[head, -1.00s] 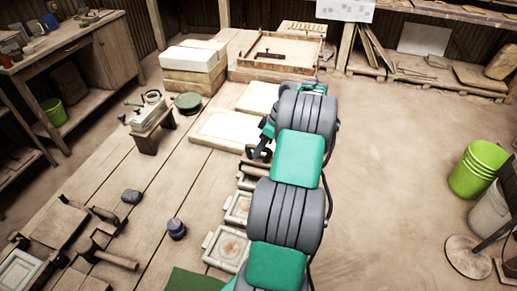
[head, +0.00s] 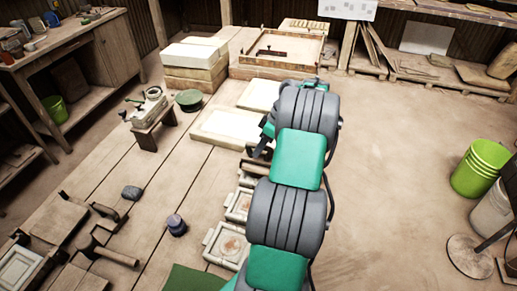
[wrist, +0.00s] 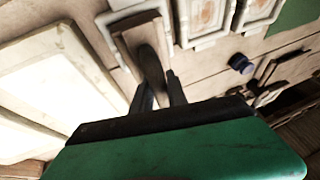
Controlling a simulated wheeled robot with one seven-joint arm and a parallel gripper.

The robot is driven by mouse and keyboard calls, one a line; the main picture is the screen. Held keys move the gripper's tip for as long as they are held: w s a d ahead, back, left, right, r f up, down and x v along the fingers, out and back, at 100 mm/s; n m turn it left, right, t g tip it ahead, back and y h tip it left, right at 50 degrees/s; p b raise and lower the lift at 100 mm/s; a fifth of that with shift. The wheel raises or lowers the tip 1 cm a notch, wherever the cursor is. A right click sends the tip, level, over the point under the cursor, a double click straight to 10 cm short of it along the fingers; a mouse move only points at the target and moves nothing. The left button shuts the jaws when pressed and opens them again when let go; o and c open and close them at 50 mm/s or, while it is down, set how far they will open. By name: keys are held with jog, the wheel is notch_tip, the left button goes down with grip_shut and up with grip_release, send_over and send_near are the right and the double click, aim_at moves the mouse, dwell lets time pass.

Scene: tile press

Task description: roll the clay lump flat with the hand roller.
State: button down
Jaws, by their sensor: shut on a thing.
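My gripper (wrist: 157,82) is shut on the dark handle (wrist: 150,62) of a wooden tool (wrist: 138,36), seen from above in the wrist view. I cannot tell for certain whether this is the hand roller. In the head view my gripper (head: 260,151) is partly hidden by my arm, and a brown part of the tool (head: 256,166) shows below it. It is beside the pale slabs and the square tile moulds. A small grey lump (head: 132,193) lies on the boards to the left, apart from my gripper; I cannot tell whether it is the clay.
Pale slabs (head: 225,127) lie beyond my gripper, and a tile mould (head: 227,244) lies nearer. A dark blue pot (head: 176,225) stands left of the moulds. More tools, with a wooden bar (head: 117,257), lie at lower left. The floor at right is clear up to a green bucket (head: 481,168).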

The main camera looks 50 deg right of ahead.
jog(key=shift+w+d+p, duration=0.15)
jog(key=shift+d+p, duration=0.25)
jog(key=shift+p, duration=0.25)
jog(key=shift+w+d, duration=0.1)
jog(key=shift+d, duration=0.1)
jog(key=shift+f, duration=0.2)
jog(key=shift+s+a+f+b, duration=0.2)
jog(key=shift+a+b, duration=0.25)
jog(key=shift+b, duration=0.25)
jog(key=shift+s+a+r, duration=0.15)
jog(key=shift+a, duration=0.2)
jog(key=shift+s+a+b, duration=0.35)
jog(key=shift+a+b, duration=0.3)
jog(key=shift+b, duration=0.15)
jog(key=shift+w+d+r+p, duration=0.1)
jog(key=shift+d+p, duration=0.05)
jog(key=shift+p, duration=0.3)
jog(key=shift+w+d+r+p, duration=0.1)
jog(key=shift+w+d+p, duration=0.1)
jog(key=shift+d+p, duration=0.3)
jog(key=shift+w+d, duration=0.1)
jog(key=shift+d, duration=0.05)
notch_tip(320, 180, up, 7)
jog(key=p, duration=0.6)
jog(key=shift+r, duration=0.1)
